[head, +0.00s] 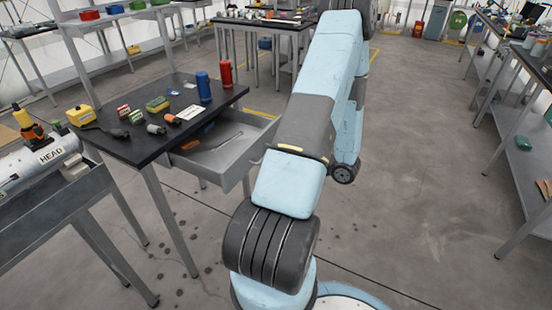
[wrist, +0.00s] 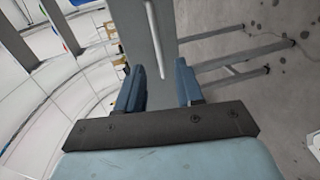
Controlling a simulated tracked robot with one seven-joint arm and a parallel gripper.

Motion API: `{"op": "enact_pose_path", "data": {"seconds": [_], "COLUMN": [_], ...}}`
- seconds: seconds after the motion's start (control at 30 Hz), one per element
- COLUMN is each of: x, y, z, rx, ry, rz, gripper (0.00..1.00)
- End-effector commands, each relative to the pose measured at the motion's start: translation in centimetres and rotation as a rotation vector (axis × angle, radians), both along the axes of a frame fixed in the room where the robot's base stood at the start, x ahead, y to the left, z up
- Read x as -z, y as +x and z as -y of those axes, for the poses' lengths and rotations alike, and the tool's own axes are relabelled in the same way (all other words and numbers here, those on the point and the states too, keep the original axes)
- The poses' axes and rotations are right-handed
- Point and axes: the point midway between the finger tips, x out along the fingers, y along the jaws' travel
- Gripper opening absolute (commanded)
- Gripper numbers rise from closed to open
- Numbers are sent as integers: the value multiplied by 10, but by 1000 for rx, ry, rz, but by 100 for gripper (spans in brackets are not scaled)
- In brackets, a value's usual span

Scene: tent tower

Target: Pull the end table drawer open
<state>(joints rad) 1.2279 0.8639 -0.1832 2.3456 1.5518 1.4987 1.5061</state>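The end table (head: 150,145) has a black top and grey legs and stands left of my arm in the head view. Its grey drawer (head: 218,172) sticks out from under the top on the right, so its inside shows. In the wrist view the drawer's grey front panel (wrist: 136,30) lies ahead, with a pale bar handle (wrist: 154,35) along it. My gripper (wrist: 159,68) is open, one blue finger on each side of the handle's near end. I cannot tell whether a finger touches it. In the head view my arm hides the gripper.
On the tabletop stand a blue can (head: 204,87), a red can (head: 226,74) and several small items. A workbench with a white cylinder marked HEAD (head: 45,157) stands at the left. Shelves (head: 530,105) line the right side. The floor right of my arm is clear.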

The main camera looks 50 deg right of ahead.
Motion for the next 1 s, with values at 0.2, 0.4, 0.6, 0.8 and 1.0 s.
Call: {"op": "enact_pose_path", "data": {"seconds": [0.2, 0.4, 0.6, 0.8, 1.0], "x": [-7, -10, -11, -11, -11], "y": [-35, -52, -55, -55, -54], "z": [9, 14, 14, 14, 14], "rx": [1, 1, 0, 0, -1], "ry": [0, 0, 0, 0, 0], "rz": [0, -1, 0, 0, 0], "gripper": [36, 36, 36, 36, 36]}}
